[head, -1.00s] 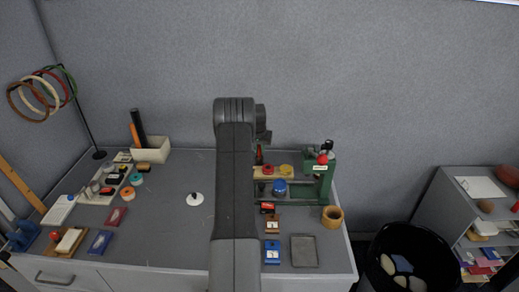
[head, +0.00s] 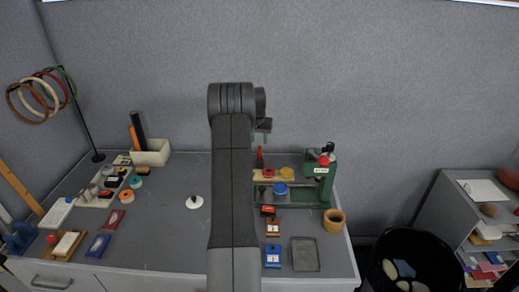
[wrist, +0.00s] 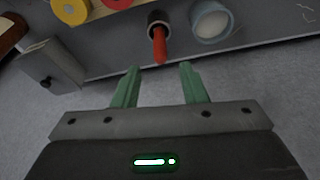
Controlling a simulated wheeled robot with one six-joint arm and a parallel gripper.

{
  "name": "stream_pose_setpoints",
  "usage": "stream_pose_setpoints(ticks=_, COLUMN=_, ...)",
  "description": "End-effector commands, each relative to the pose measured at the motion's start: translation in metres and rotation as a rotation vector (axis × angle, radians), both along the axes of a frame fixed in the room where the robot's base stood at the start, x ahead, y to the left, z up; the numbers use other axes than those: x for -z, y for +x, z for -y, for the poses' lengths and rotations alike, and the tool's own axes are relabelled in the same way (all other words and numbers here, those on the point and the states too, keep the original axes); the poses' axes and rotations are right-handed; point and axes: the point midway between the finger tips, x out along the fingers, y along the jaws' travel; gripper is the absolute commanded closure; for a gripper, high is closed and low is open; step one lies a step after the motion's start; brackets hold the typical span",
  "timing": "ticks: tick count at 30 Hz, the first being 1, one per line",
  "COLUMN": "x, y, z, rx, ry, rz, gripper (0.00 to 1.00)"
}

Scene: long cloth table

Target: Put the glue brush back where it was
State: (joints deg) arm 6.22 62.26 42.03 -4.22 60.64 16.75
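A red handle (head: 260,156), which looks like the glue brush, stands up at the back of the table, close to the arm. In the wrist view the same red handle (wrist: 159,44) sticks out of a small dark round pot (wrist: 157,20). Its bristle end is hidden in the pot. My gripper (wrist: 158,84) has its two green fingers spread apart with nothing between them. In the head view my gripper (head: 264,137) is just above the red handle, partly hidden by my arm. The fingers and the handle appear apart.
A wooden strip with a red disc (head: 268,173) and a yellow disc (head: 287,172) lies beside a green stand (head: 328,185). A pale round jar (wrist: 212,22) is close to the dark pot. A white knobbed disc (head: 194,202) sits on the clear middle of the table.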

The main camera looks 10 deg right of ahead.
Motion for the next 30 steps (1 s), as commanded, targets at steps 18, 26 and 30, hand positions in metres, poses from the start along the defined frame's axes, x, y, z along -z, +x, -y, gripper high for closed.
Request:
stream_pose_setpoints(ticks=18, x=-0.034, y=-0.009, z=-0.004, rx=0.000, ry=0.000, rz=-0.001, gripper=0.61)
stream_pose_setpoints(ticks=26, x=-0.016, y=-0.006, z=-0.035, rx=-0.080, ry=-0.043, rz=0.068, gripper=0.61)
stream_pose_setpoints(ticks=30, x=0.006, y=-0.006, z=-0.086, rx=-0.220, ry=-0.097, rz=0.186, gripper=0.61)
